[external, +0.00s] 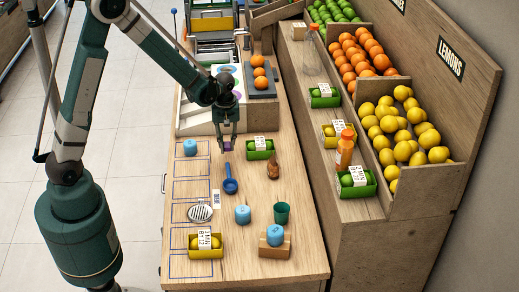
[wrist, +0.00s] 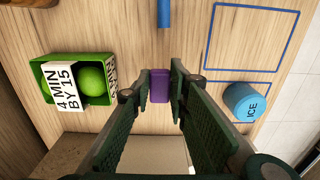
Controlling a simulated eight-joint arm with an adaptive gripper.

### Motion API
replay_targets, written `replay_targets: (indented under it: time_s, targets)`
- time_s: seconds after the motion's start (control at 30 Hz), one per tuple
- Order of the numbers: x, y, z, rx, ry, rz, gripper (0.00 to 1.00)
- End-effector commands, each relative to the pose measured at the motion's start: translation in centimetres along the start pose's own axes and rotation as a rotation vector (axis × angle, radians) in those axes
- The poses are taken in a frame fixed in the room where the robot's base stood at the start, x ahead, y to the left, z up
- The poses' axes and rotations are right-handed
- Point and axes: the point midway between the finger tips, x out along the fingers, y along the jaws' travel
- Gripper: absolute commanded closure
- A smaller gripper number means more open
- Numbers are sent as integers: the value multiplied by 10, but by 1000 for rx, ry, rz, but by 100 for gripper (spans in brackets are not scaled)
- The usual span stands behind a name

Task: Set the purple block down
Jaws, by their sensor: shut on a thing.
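The purple block (wrist: 159,86) is between the fingertips of my gripper (wrist: 160,88) in the wrist view. My gripper is shut on it, with one finger on each side. In the external view the purple block (external: 228,146) shows small and partly hidden between the fingers of my gripper (external: 228,143), over the far part of the wooden table (external: 185,175). I cannot tell whether the block touches the table.
A blue ice cup (external: 190,148) stands to the left in an outlined square. A green tray with limes (external: 260,150) is close on the right. A blue spoon (external: 230,184) lies in front. Empty outlined squares (wrist: 252,38) run along the table's left side.

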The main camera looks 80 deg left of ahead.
Motion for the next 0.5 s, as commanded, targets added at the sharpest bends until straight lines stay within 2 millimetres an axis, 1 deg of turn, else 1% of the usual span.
replay_targets:
  time_s: [0.33,0.5]
  targets:
    - [1,0,0,0,0,0,89]
    - [11,0,0,0,0,0,89]
